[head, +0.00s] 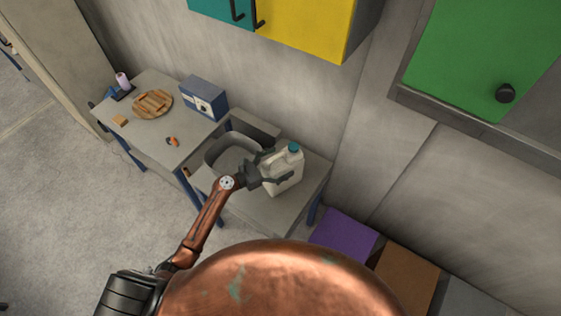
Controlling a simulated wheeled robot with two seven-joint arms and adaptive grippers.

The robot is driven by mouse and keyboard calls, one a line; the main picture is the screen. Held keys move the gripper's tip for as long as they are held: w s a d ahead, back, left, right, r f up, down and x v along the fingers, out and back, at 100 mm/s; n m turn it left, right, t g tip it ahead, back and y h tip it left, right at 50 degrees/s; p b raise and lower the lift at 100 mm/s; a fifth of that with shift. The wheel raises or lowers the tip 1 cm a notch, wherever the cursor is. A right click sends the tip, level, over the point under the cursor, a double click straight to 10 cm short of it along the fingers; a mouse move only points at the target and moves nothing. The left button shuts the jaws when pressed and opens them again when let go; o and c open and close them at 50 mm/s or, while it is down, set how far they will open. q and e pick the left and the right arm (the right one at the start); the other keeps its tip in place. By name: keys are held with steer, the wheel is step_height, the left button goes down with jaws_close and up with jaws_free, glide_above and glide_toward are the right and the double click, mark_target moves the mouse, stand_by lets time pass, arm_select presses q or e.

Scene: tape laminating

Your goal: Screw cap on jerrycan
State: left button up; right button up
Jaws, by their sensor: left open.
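A whitish jerrycan (287,174) stands upright on the grey table to the right. A teal cap (293,148) is on its top; I cannot tell how tightly it sits. My left gripper (280,166) is open at the jerrycan, with its fingers at the can's left side and front, below the cap. I cannot tell whether the fingers touch the can. My right gripper is not in view.
The left table (158,139) holds a round wooden board (152,104), a blue device (204,98) and small items. A yellow cabinet (305,27) and a green cabinet (480,55) hang above. Purple (343,238) and brown boxes (405,277) stand at lower right.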

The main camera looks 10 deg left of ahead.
mark_target(266, 168)
arm_select(q)
steer(key=shift+r, duration=0.1)
steer(key=b+v, duration=0.1)
steer(key=v, duration=1.1)
